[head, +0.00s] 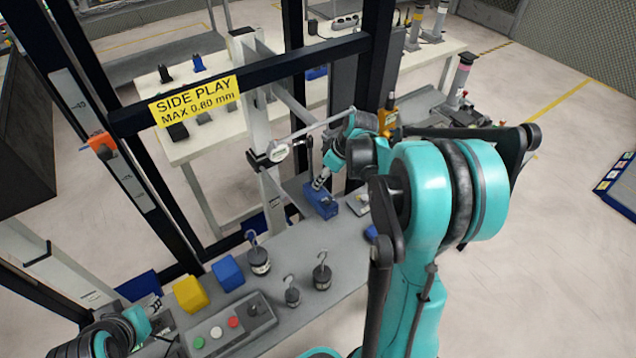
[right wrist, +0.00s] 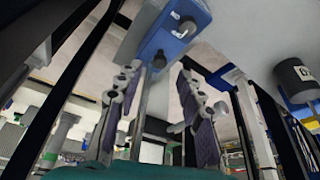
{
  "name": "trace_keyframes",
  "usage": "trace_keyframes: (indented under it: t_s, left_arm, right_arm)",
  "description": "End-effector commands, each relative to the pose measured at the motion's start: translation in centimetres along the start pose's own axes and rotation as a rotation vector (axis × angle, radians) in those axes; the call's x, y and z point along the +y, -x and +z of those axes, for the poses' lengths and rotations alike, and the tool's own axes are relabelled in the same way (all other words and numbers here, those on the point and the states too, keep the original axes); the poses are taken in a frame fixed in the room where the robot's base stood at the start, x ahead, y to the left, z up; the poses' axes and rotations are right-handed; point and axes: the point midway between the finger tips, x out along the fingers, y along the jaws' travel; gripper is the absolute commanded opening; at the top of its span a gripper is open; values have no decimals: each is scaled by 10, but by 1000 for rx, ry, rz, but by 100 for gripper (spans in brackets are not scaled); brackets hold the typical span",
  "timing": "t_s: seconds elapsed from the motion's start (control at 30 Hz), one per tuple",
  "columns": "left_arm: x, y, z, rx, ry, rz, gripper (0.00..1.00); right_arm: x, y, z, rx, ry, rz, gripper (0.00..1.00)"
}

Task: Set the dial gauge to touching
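The dial gauge (head: 277,152), with a small round pale face, is held on a light arm by the upright post in the head view. Whether its tip touches anything is too small to tell. My right gripper (head: 320,184) points down just above a blue block (head: 322,202), right of and below the gauge. In the right wrist view my right gripper (right wrist: 155,125) has its fingers apart, with a blue-and-grey fixture with dark knobs (right wrist: 172,32) beyond them. I see no clear grip on it. My left gripper (head: 152,304) is at lower left, its fingers too small to read.
Several hooked weights (head: 321,273) stand on the grey bench (head: 345,245). A yellow cube (head: 190,293), a blue cube (head: 228,273) and a button box (head: 228,328) are near its front. A dark frame with a yellow side-play sign (head: 195,100) crosses above.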

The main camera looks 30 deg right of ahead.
Motion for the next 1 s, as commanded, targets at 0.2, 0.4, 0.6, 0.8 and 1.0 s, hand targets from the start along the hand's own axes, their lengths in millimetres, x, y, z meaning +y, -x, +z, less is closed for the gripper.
trace_keyframes:
  t_s: [0.2, 0.4, 0.6, 0.8, 1.0]
  left_arm:
    - [0, -11, 8, 0, 0, 0, 38]
    - [0, -12, 9, 0, 0, 0, 38]
    - [0, -12, 8, 0, 0, 0, 38]
    - [0, -12, 8, 0, 0, 0, 38]
    - [0, -12, 8, 0, 0, 0, 38]
  right_arm:
    - [0, -32, 0, 0, 1, 0, 38]
    - [0, -39, 0, 0, 0, 0, 38]
    - [0, -38, 0, 0, 0, 0, 33]
    - [0, -38, 0, 0, 0, 0, 0]
    - [4, -41, -9, 0, 1, 0, 0]
